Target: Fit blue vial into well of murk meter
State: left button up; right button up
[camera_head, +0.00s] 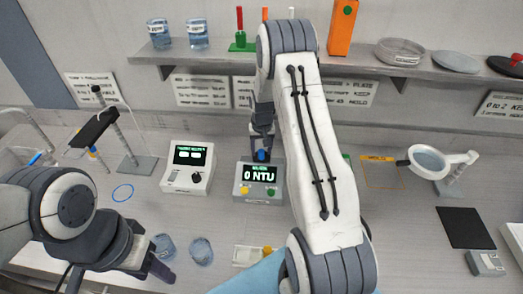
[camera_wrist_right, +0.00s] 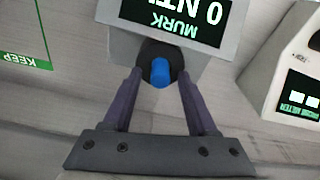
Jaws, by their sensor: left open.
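The murk meter (camera_head: 245,196) is a grey box on the counter, its screen reading 0 NTU. The blue vial (camera_head: 261,156) shows as a blue top at the meter's back edge; it also shows in the right wrist view (camera_wrist_right: 160,72), inside the black round well (camera_wrist_right: 148,50). It looks upright in the well; its lower part and depth are hidden. My right gripper (camera_wrist_right: 160,80) is at the well, one finger on each side of the blue top, with visible gaps. My left gripper (camera_head: 157,262) is open and empty at the lower left, apart from the meter.
A second white meter (camera_head: 187,180) stands left of the murk meter. A stand (camera_head: 138,162) and blue ring (camera_head: 122,193) lie further left. Two small blue-tinted glasses (camera_head: 201,251) sit near my left gripper. A magnifier lamp (camera_head: 430,163) stands right. A shelf (camera_head: 345,67) runs above.

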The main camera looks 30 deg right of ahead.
aim_at(262, 160)
notch_tip(262, 160, up, 11)
jog(key=s+b, duration=0.1)
jog(key=b, duration=0.2)
jog(key=s+a+r+n, duration=0.1)
jog(key=a+r, duration=0.1)
jog(key=a, duration=0.4)
jog(key=s+a+r+n, duration=0.2)
jog(key=a, duration=0.4)
jog(key=s+a+r+n+y, duration=0.1)
jog(key=s+a+r+n, duration=0.2)
jog(key=s+a, duration=0.7)
jog(key=s+a+n, duration=0.3)
jog(key=s+a, duration=0.1)
jog(key=s, duration=0.5)
jog(key=s+a+n+g, duration=0.1)
jog(key=s+a+n, duration=0.2)
jog(key=s, duration=0.6)
jog(key=shift+a+f+y, duration=0.2)
jog(key=shift+a+y, duration=0.1)
jog(key=shift+a, duration=0.65)
